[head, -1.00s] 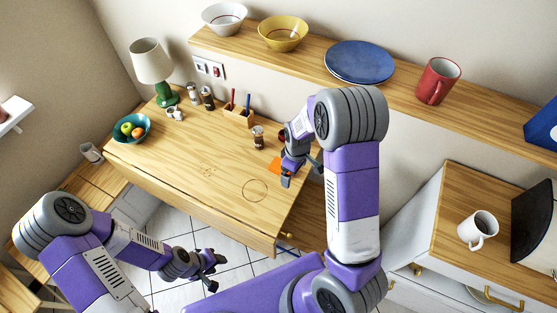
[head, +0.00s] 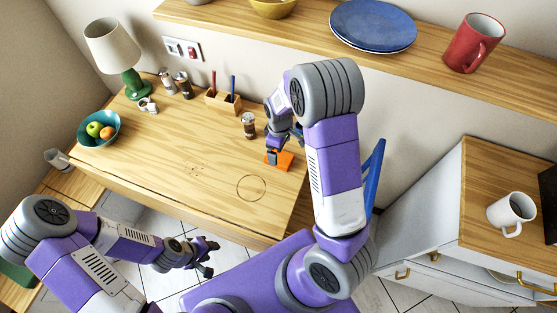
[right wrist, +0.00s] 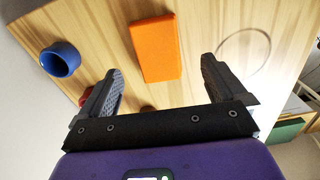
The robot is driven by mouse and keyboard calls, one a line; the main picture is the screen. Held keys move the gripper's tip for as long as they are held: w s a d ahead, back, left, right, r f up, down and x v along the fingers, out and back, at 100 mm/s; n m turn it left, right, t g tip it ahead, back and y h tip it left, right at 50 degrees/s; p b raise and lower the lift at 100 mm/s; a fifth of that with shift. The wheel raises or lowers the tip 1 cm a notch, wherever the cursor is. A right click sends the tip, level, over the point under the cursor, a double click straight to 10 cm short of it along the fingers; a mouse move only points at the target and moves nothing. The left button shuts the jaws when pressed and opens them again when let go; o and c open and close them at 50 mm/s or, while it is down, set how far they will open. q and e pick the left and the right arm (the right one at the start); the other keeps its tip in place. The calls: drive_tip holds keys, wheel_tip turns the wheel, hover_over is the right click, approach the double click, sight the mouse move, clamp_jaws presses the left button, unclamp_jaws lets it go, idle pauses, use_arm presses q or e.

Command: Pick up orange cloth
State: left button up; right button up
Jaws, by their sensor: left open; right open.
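The orange cloth (head: 287,161) is a flat folded rectangle on the wooden table (head: 190,206), near its right end. My right gripper (head: 274,160) is over it in the head view and covers part of it. In the right wrist view the cloth (right wrist: 156,48) lies whole and uncovered, beyond and between the spread fingertips of the right gripper (right wrist: 162,68). The jaws are open and empty; I cannot tell how high above the cloth they are. My left gripper (head: 208,258) is open and empty, low in front of the table over the tiled floor.
A blue cup-like thing (right wrist: 60,58) is beside the cloth in the wrist view. A shelf (head: 300,33) runs behind. The table's middle is clear.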

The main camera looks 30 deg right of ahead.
sight(281, 158)
drive_tip(key=f, duration=0.2)
drive_tip(key=f+b, duration=0.1)
drive_tip(key=f, duration=0.3)
drive_tip(key=shift+s+d+f+b, duration=0.2)
drive_tip(key=shift+d+f+b, duration=0.05)
drive_tip(key=shift+f+b, duration=0.1)
drive_tip(key=shift+r, duration=0.1)
drive_tip(key=shift+c, duration=0.2)
drive_tip(key=c, duration=1)
drive_tip(key=shift+r, duration=0.1)
wheel_tip(281, 158, up, 10)
drive_tip(key=p, duration=0.2)
drive_tip(key=shift+p, duration=0.4)
